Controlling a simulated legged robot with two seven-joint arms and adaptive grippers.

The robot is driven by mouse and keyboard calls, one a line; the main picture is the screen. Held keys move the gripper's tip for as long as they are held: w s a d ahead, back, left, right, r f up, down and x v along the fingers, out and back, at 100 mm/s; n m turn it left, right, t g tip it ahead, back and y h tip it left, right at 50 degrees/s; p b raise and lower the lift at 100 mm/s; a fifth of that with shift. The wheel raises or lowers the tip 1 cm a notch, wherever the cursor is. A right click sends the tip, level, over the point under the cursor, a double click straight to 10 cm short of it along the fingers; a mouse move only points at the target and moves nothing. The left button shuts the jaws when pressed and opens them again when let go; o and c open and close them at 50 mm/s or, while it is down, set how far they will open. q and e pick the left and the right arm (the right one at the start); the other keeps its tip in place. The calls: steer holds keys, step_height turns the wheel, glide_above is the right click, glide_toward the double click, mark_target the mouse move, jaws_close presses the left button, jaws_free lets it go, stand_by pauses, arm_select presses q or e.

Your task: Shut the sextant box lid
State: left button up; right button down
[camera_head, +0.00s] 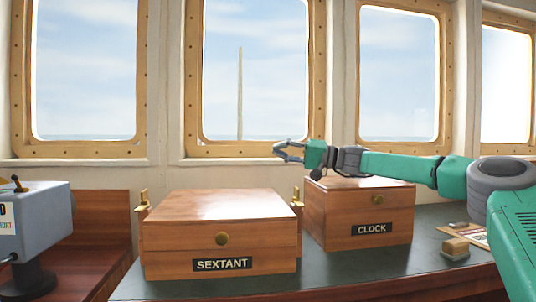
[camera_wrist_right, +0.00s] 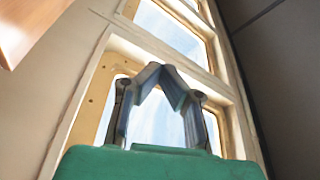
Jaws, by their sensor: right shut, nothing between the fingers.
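The wooden sextant box (camera_head: 222,232) stands on the dark counter in the head view, with a SEXTANT label and a round brass knob on its front. Its lid (camera_head: 220,205) lies flat on the box, and I see no gap. My right gripper (camera_head: 279,149) is above and behind the box's right rear corner, in front of the window sill, apart from the lid. It is shut and empty, and its fingertips meet in the right wrist view (camera_wrist_right: 160,68). My left gripper is not in view.
A wooden CLOCK box (camera_head: 360,216) stands to the right, under my right forearm. Brass-topped posts (camera_head: 143,198) flank the sextant box. A small wooden block (camera_head: 455,249) and papers lie at the right. A grey device (camera_head: 35,222) stands at the left. Windows line the back.

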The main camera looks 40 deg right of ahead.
step_height(320, 180, up, 9)
steer(key=d, duration=0.1)
steer(key=shift+d, duration=0.35)
stand_by(0.6)
